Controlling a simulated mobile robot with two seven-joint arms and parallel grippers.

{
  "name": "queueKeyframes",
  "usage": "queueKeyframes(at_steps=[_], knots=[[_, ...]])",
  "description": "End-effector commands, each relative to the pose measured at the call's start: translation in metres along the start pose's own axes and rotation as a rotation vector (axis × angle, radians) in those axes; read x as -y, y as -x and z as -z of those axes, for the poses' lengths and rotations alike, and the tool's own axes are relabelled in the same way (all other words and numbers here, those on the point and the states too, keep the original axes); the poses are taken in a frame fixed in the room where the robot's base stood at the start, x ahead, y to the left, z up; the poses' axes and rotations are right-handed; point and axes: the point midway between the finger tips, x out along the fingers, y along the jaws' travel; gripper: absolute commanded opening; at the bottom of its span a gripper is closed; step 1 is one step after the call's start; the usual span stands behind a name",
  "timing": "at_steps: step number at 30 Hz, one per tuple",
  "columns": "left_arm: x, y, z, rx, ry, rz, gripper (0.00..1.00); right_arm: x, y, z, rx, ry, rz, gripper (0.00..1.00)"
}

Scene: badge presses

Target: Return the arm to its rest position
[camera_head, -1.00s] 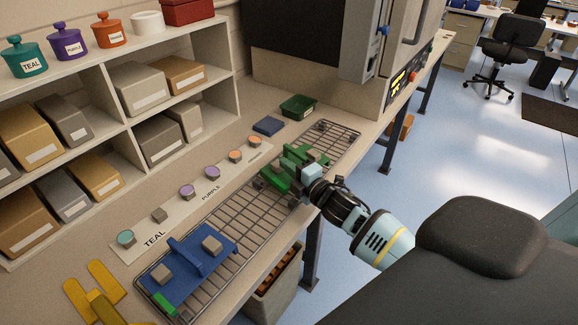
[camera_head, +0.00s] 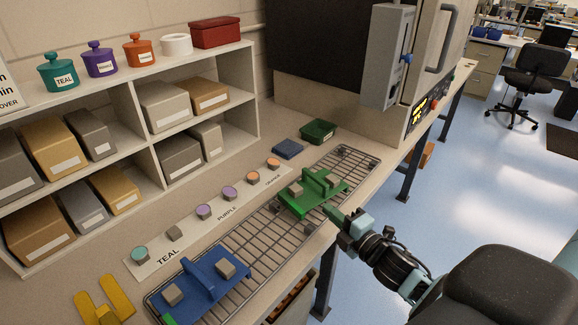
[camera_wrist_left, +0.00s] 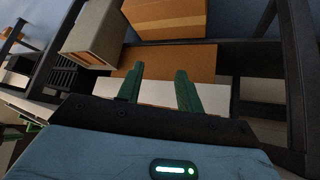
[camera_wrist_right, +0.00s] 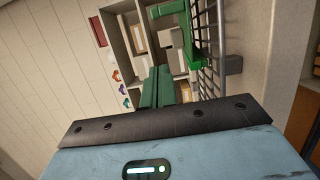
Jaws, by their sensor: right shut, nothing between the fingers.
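My right gripper (camera_head: 337,217) is just off the front edge of the wire rack, near the green badge press and seemingly apart from it. In the right wrist view its fingers (camera_wrist_right: 157,88) are together with nothing between them. The green press (camera_head: 300,203) stands on the rack with grey blocks on it, and part of it shows at the top of the right wrist view (camera_wrist_right: 190,45). My left gripper is outside the head view. In the left wrist view its two green fingers (camera_wrist_left: 160,90) are apart and empty, pointing at cardboard boxes.
The wire rack (camera_head: 262,233) also carries a blue press (camera_head: 203,285). A strip (camera_head: 190,232) with coloured badges lies behind it. Open floor lies right of the bench.

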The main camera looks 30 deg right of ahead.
Motion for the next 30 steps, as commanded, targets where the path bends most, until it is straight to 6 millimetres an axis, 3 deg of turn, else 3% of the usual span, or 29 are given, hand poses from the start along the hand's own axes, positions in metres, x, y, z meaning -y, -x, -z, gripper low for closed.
queueKeyframes(at_steps=[7, 11, 15, 21, 27, 30], knots=[[0.001, 0.0, 0.003, -0.004, -0.001, 0.001, 0.36, 0.008, 0.005, 0.004, 0.004, -0.038, 0.02, 0.0], [0.001, 0.002, 0.01, -0.015, -0.004, 0.003, 0.36, 0.042, 0.033, 0.023, 0.026, -0.216, 0.11, 0.0], [0.003, 0.006, 0.025, -0.04, -0.008, 0.006, 0.36, 0.094, 0.089, 0.06, 0.098, -0.542, 0.269, 0.0], [0.005, 0.014, 0.046, -0.078, -0.017, 0.011, 0.36, 0.153, 0.186, 0.121, 0.273, -1.012, 0.49, 0.0], [0.007, 0.019, 0.058, -0.099, -0.025, 0.014, 0.36, 0.179, 0.263, 0.171, 0.458, -1.35, 0.635, 0.0], [0.008, 0.02, 0.06, -0.104, -0.029, 0.015, 0.36, 0.184, 0.284, 0.185, 0.515, -1.44, 0.67, 0.0]])
